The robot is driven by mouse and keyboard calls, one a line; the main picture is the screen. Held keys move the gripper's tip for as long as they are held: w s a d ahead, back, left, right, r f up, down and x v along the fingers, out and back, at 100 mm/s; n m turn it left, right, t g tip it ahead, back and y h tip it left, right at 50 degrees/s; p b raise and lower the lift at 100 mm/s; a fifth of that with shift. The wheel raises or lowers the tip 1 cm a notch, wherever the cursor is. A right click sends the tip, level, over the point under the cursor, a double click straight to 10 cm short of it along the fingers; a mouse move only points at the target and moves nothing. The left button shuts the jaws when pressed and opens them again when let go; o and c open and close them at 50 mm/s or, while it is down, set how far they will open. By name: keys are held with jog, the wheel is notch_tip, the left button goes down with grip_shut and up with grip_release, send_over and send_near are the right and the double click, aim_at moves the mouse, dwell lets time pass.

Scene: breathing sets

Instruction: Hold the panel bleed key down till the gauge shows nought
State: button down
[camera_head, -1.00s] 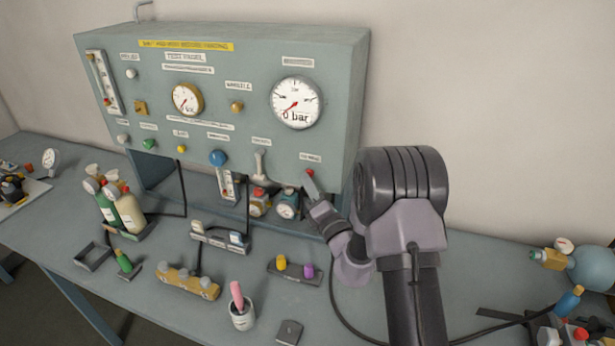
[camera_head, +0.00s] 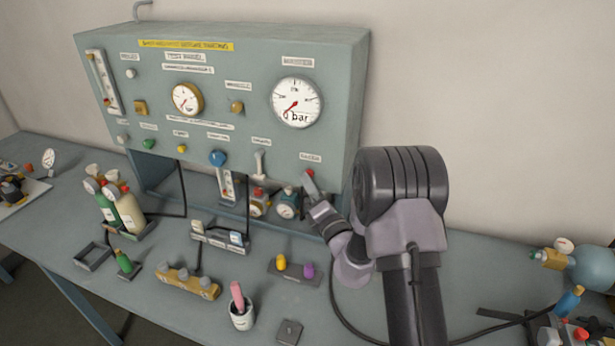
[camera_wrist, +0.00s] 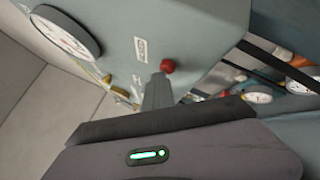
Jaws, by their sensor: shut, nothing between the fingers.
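The grey-green test panel (camera_head: 230,100) stands at the back of the bench. Its large white gauge (camera_head: 297,102) has a red needle and reads "0 bar". A red round key (camera_head: 309,172) sits at the panel's lower right; it also shows in the wrist view (camera_wrist: 167,66). My gripper (camera_head: 312,185) is shut and empty, its tips right by the red key. In the wrist view the fingers (camera_wrist: 157,88) end close beside and below the key. I cannot tell whether they touch it or whether it is pressed in.
A small lever (camera_head: 260,163) and a blue knob (camera_head: 217,158) are left of the key. Two bottles (camera_head: 118,212), a brass manifold (camera_head: 186,282) and a cup with a pink item (camera_head: 241,313) stand on the bench. A blue-green flask (camera_head: 590,268) is at the far right.

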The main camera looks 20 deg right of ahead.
jog(key=shift+s+a+f, duration=0.1)
jog(key=shift+s+a, duration=0.4)
jog(key=shift+s, duration=0.25)
jog(key=s+a, duration=0.1)
jog(key=s+a+b, duration=0.1)
jog(key=s+b, duration=0.1)
jog(key=s, duration=0.1)
jog(key=shift+s+a, duration=0.1)
jog(key=shift+a, duration=0.3)
